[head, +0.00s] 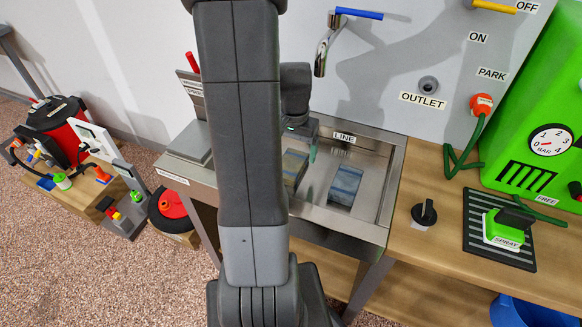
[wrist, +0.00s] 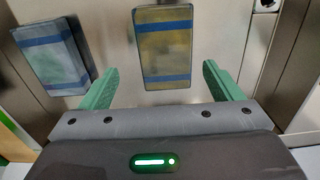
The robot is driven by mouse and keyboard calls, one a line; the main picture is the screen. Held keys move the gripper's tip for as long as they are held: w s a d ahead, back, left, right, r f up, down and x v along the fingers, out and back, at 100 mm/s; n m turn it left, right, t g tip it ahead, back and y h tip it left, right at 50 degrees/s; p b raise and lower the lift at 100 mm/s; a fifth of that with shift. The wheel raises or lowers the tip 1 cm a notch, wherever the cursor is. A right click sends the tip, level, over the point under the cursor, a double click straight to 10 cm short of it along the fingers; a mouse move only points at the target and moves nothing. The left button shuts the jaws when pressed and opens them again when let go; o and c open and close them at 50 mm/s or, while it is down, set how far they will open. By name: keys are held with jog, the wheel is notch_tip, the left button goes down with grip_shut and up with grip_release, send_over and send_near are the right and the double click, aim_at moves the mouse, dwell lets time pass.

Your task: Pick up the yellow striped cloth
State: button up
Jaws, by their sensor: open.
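The yellow striped cloth (wrist: 165,48) is a folded, yellowish block with blue bands near both ends. It lies in the steel sink and also shows in the head view (head: 294,166), partly hidden behind my arm. My gripper (wrist: 160,72) is open and empty, its green fingers spread to either side of the cloth's near end in the picture. In the head view my gripper (head: 304,138) is over the sink, above the cloth; the exact gap is hard to tell. A grey-blue cloth with blue stripes (wrist: 52,55) lies beside it, right of it in the head view (head: 345,187).
The steel sink (head: 396,180) has raised walls, and a tap (head: 321,58) hangs above its back. To the right are a wooden counter (head: 440,255), a green spray tool (head: 503,228) on a mat, and a green machine with a gauge (head: 551,141).

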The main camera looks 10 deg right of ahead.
aim_at(291, 163)
jog(key=f, duration=0.2)
jog(key=a+f, duration=0.1)
jog(key=f, duration=0.1)
jog(key=shift+f, duration=0.15)
jog(key=shift+d+f, duration=0.1)
jog(key=shift+f, duration=0.45)
jog(key=c, duration=1.1)
